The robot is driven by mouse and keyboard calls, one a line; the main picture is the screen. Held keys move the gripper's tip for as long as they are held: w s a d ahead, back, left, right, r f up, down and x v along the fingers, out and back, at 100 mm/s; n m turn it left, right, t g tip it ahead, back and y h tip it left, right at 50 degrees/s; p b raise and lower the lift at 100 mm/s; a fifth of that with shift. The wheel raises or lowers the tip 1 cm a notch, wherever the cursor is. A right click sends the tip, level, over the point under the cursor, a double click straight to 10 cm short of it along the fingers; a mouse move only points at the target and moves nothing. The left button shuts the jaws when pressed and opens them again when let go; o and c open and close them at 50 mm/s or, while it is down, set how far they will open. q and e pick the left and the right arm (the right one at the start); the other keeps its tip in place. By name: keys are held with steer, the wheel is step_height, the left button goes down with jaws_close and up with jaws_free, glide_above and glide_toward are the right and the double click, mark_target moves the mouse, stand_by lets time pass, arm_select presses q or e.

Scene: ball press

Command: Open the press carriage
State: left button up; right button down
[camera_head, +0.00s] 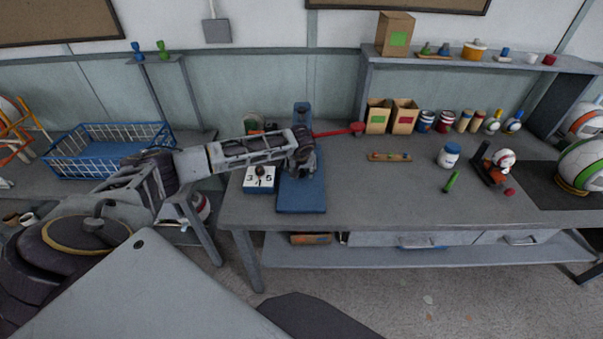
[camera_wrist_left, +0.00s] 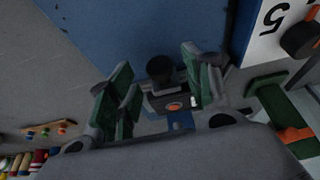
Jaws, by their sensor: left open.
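The press has a blue base plate (camera_head: 302,195) at the table's left front and a blue upright (camera_head: 302,108) behind it. A red lever (camera_head: 335,132) with a round red knob (camera_head: 357,127) sticks out to the right. My left gripper (camera_head: 305,165) is over the press and hides its middle, so I cannot tell the carriage's position. In the left wrist view the green-padded fingers are apart, and a black round knob (camera_wrist_left: 160,68) shows between them. A grey block with an orange ring (camera_wrist_left: 174,105) is just below that knob. I cannot tell whether the fingers touch it. My right gripper is not in view.
A white box with digits and a dark knob (camera_head: 259,181) stands left of the base plate. The table's front middle (camera_head: 385,200) is clear.

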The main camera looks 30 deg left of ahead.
arm_select(q)
steer(key=shift+x, duration=1.1)
jaws_close()
